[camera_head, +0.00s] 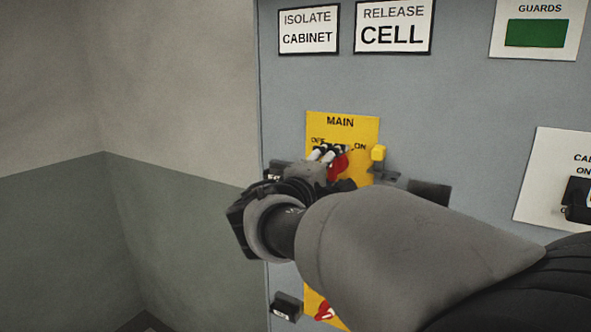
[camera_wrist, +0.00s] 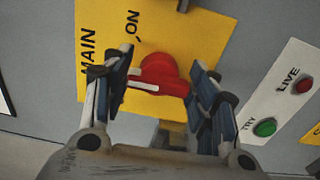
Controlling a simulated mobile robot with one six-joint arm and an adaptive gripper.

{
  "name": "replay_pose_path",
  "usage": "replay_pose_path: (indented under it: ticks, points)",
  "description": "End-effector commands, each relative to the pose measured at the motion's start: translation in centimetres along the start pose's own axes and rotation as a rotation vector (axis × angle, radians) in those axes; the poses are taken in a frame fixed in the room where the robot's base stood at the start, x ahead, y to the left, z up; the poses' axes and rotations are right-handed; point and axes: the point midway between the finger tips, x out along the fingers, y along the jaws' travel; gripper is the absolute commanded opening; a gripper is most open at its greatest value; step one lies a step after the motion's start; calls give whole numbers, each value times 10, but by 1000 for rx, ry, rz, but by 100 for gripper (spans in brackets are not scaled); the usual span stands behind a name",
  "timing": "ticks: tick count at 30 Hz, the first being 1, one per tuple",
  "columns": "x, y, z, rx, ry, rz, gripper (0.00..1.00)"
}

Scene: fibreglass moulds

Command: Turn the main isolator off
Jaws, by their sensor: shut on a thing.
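The main isolator is a red rotary handle (camera_head: 338,168) on a yellow plate (camera_head: 343,122) marked MAIN, OFF and ON. In the wrist view the red handle (camera_wrist: 160,72) sits between my two fingers, and a white mark shows at its left end, toward the word MAIN. My gripper (camera_head: 328,154) is at the plate in the head view and covers part of the handle and of the OFF marking. In the wrist view my gripper (camera_wrist: 160,92) is shut on the handle, one finger on each side. The handle's exact angle is hard to tell.
A white plate (camera_head: 550,180) with a black switch is further right. Below, another red handle (camera_head: 324,311) is partly hidden. TRY and LIVE buttons (camera_wrist: 265,127) show in the wrist view.

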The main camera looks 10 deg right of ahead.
Motion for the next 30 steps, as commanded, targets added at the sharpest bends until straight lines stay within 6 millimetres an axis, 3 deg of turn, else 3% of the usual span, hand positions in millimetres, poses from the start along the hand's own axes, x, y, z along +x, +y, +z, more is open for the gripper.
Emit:
replay_pose_path:
  ticks: [18, 30]
  points:
    - [0, 5, -1, -552, 0, -1, 30]
    - [0, 5, -2, -740, 0, -1, 30]
